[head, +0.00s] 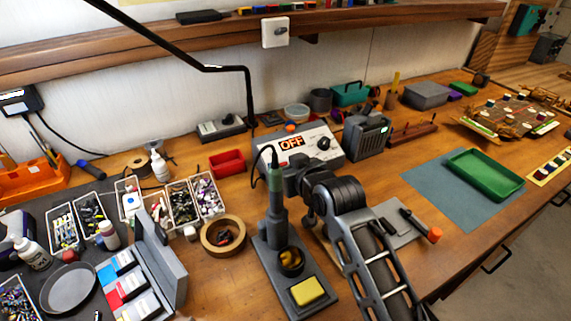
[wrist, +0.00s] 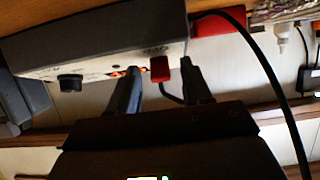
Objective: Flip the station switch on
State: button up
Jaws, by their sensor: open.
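The grey station (head: 312,148) stands on the bench near the wall, with an orange display reading OFF and a black knob. In the wrist view its front panel (wrist: 100,68) appears upside down, with the lit display and knob. A red switch (wrist: 160,68) sits on the panel near the display. My gripper (wrist: 163,76) is open, with one dark finger on each side of the switch. I cannot tell whether either finger touches it.
The soldering iron stand (head: 277,225) with a yellow sponge is just left of my arm. A red bin (head: 227,163) is left of the station and a grey box (head: 367,138) is right of it. A black lamp arm (head: 249,95) rises behind. The right bench has free room.

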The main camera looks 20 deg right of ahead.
jog(key=shift+w, duration=0.1)
grip_shut()
dwell(0.4)
jog(key=shift+r, duration=0.15)
jog(key=shift+w+r+g, duration=0.3)
jog(key=shift+w+g, duration=0.05)
jog(key=shift+g, duration=0.65)
jog(key=g, duration=0.2)
jog(key=shift+w+r+g, duration=0.3)
jog(key=shift+w, duration=0.1)
jog(key=g, duration=0.1)
jog(key=w+g, duration=0.1)
jog(key=g, duration=0.1)
jog(key=shift+r, duration=0.15)
jog(key=shift+w+a+g+h, duration=0.1)
jog(key=shift+w+g+h, duration=0.2)
jog(key=shift+g, duration=0.6)
